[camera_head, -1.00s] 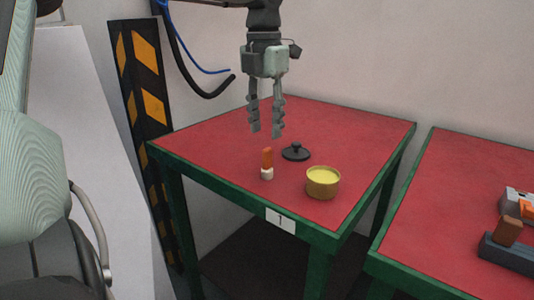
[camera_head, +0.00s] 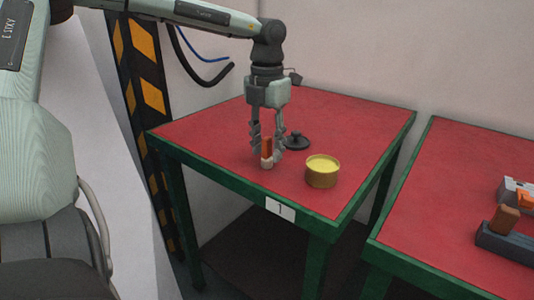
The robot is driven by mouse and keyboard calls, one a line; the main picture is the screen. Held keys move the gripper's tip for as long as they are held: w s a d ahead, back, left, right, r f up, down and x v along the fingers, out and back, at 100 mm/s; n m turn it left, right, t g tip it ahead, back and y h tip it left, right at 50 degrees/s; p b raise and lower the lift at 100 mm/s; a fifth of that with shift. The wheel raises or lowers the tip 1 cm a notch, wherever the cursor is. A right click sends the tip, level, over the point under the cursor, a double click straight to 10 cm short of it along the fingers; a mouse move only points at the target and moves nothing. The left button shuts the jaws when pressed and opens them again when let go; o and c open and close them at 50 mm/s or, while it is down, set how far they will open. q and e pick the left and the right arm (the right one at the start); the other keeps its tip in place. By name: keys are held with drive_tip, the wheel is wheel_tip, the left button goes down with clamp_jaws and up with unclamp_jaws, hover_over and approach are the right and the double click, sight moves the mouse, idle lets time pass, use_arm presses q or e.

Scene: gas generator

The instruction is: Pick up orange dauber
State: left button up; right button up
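The orange dauber (camera_head: 266,148) stands upright on the red top of the table with the "1" label, its white base (camera_head: 267,163) down. My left gripper (camera_head: 267,158) points straight down over it, with one finger on each side of the dauber. The fingers are apart, and a narrow gap seems to show beside the dauber; I cannot tell whether either finger touches it. My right gripper is not in view.
A round tin with yellow content (camera_head: 322,171) stands right of the dauber. A black knobbed lid (camera_head: 296,141) lies just behind my gripper. A second red table (camera_head: 440,200) at the right holds a dark block (camera_head: 507,244) with a brown piece. The table's left part is clear.

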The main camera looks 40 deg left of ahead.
sight(267, 138)
use_arm(q)
clamp_jaws()
drive_tip(key=shift+r, duration=0.1)
wheel_tip(267, 138, up, 10)
drive_tip(key=shift+f, duration=0.1)
idle(0.4)
